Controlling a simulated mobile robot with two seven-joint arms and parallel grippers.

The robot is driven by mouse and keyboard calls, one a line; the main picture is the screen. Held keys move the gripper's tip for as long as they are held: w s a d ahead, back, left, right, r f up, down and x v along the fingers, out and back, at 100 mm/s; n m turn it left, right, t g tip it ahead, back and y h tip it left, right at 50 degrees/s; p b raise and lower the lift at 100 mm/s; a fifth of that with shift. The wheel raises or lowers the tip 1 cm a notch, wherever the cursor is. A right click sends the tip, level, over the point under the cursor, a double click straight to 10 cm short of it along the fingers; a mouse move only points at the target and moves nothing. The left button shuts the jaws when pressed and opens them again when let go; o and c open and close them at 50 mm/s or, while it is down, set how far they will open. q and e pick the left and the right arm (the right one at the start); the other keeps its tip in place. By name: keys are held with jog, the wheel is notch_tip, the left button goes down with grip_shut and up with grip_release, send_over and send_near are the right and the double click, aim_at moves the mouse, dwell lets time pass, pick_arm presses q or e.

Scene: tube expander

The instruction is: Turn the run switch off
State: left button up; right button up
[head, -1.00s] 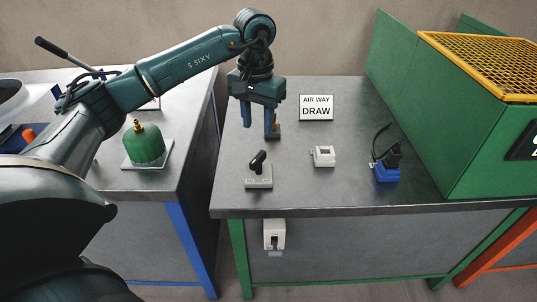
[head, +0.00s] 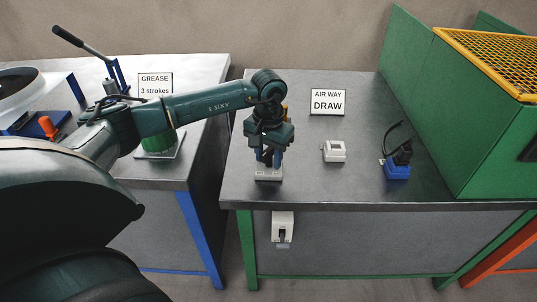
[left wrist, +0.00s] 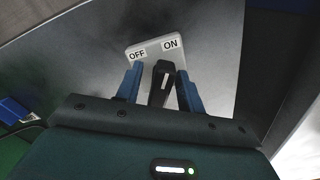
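The run switch is a pale plate (left wrist: 156,47) with OFF and ON labels and a black lever (left wrist: 160,84). In the head view its plate (head: 268,176) lies near the table's front edge, partly behind my gripper. My left gripper (head: 269,160) is right above it, pointing down. In the left wrist view the blue fingers of my left gripper (left wrist: 160,88) are apart, one on each side of the lever. Gaps show between the fingers and the lever, so it is not gripped. I cannot tell which label the lever leans toward. My right gripper is not in view.
A small white box (head: 333,151) and a blue device with a black plug (head: 397,172) stand to the right. The AIR WAY DRAW sign (head: 328,102) stands behind. A green machine (head: 505,140) fills the right side. A white switch box (head: 282,227) is on the front panel.

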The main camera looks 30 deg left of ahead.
pick_arm(q)
grip_shut()
dwell(0.3)
jog(key=shift+n, duration=0.4)
jog(key=n+b, duration=0.2)
jog(key=n, duration=0.3)
jog(key=shift+n, duration=0.3)
jog(key=n, duration=0.5)
jog(key=shift+w+d+n+b, duration=0.1)
jog(key=shift+n+b, duration=0.2)
grip_release()
dwell(0.3)
jog(key=shift+r, duration=0.1)
